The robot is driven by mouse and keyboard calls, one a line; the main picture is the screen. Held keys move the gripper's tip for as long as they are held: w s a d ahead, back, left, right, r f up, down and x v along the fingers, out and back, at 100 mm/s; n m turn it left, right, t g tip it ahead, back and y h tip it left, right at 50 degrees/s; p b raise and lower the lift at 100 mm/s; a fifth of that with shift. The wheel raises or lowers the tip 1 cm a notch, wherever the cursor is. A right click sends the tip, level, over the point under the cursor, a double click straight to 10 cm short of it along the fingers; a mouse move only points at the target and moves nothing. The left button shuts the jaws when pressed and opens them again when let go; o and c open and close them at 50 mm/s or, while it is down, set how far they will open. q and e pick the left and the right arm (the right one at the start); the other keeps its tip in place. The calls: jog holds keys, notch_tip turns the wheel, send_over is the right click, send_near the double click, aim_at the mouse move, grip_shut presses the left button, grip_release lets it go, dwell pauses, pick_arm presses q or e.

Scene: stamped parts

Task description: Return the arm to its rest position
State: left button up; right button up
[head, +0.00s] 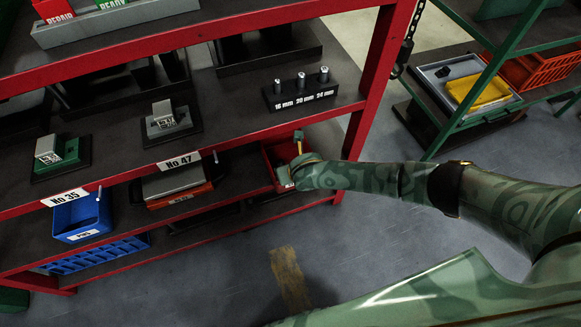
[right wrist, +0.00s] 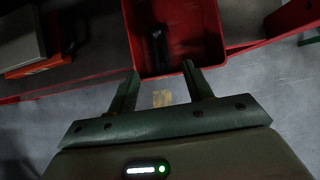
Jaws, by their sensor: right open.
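My right arm (head: 370,180) reaches in from the right to the lower shelf of a red rack. My right gripper (head: 291,157) is at the red bin (head: 270,170) on that shelf and hides part of it. In the right wrist view the right gripper (right wrist: 161,78) is open, with nothing between its fingers. Its fingertips are at the near edge of the red bin (right wrist: 205,35). A dark part (right wrist: 158,45) lies inside the bin, apart from the fingers. My left gripper is out of view.
The rack's red upright (head: 385,50) stands close beyond my right arm. A red shelf edge (head: 240,132) runs above the bin. A blue bin (head: 80,215) sits further left. A green rack (head: 470,120) stands at right. The grey floor (head: 200,290) in front is clear.

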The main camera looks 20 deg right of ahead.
jog(key=shift+s+r, duration=0.45)
jog(key=shift+r, duration=0.05)
